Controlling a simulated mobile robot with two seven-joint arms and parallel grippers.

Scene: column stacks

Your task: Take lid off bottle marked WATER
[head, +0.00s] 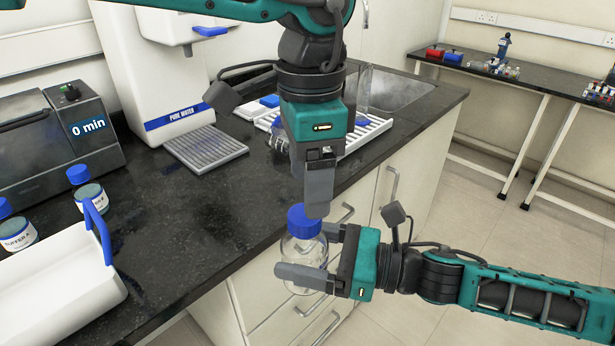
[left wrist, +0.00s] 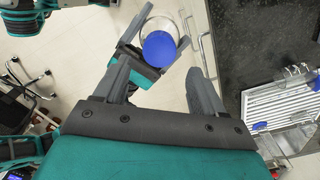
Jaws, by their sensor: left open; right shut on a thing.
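A clear glass bottle (head: 304,250) with a blue lid (head: 304,221) is held upright in front of the counter. My right gripper (head: 309,256) is shut on the bottle's body from the right. No label shows on the side of the bottle facing me. My left gripper (head: 318,198) points down just above the lid; in the left wrist view its fingers (left wrist: 160,75) are spread apart, with the blue lid (left wrist: 159,49) and the bottle's clear shoulder (left wrist: 160,24) beyond and between them. The lid sits on the bottle.
The dark counter (head: 200,230) holds a PURE WATER dispenser (head: 165,75), a white rack (head: 365,133), a white carrier (head: 70,285), a 0 min machine (head: 50,150) and blue-capped bottles (head: 90,193). A sink (head: 395,88) is behind. Floor space at right is clear.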

